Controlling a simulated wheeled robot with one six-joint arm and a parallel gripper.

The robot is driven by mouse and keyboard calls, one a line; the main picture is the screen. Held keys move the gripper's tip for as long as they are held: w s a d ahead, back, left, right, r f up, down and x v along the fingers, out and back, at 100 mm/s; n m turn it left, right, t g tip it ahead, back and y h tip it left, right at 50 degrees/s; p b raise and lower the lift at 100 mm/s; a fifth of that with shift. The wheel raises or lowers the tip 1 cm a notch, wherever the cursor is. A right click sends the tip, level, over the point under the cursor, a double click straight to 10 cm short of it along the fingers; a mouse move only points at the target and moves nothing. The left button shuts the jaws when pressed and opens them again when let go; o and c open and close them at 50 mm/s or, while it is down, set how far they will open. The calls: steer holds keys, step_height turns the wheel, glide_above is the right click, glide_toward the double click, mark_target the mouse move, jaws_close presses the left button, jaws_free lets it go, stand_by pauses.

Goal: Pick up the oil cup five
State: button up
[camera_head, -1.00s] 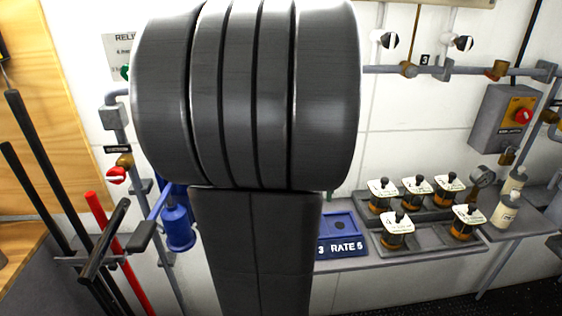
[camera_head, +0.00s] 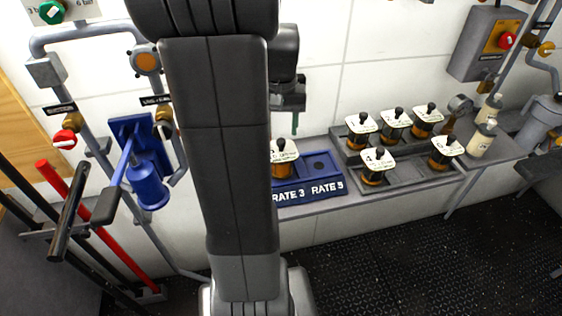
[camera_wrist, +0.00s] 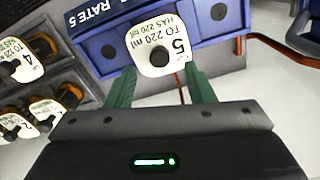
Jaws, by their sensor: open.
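Oil cup five (camera_wrist: 172,38) has a white lid marked 5 with a black knob. It is in front of my gripper (camera_wrist: 160,75), whose green fingers are open and apart, with the knob lined up between their tips. In the head view the cup (camera_head: 285,152) stands at the blue tray (camera_head: 330,188), by the RATE 3 lettering, its left side hidden by my arm. My gripper (camera_head: 294,122) is above and slightly behind it. The cup's base is hidden in the wrist view.
Several similar cups stand in a grey rack (camera_head: 405,180) to the right. The tray's RATE 5 spot (camera_head: 320,165) is empty. A blue pump (camera_head: 148,185) and pipes are at left. White bottles (camera_head: 481,140) stand at the shelf's right.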

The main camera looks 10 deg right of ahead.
mark_target(281, 140)
step_height(281, 140, down, 5)
steer(key=shift+s+f+p, duration=0.1)
steer(key=shift+s+p, duration=0.05)
steer(key=shift+p, duration=0.15)
steer(key=shift+c, duration=0.5)
jaws_close()
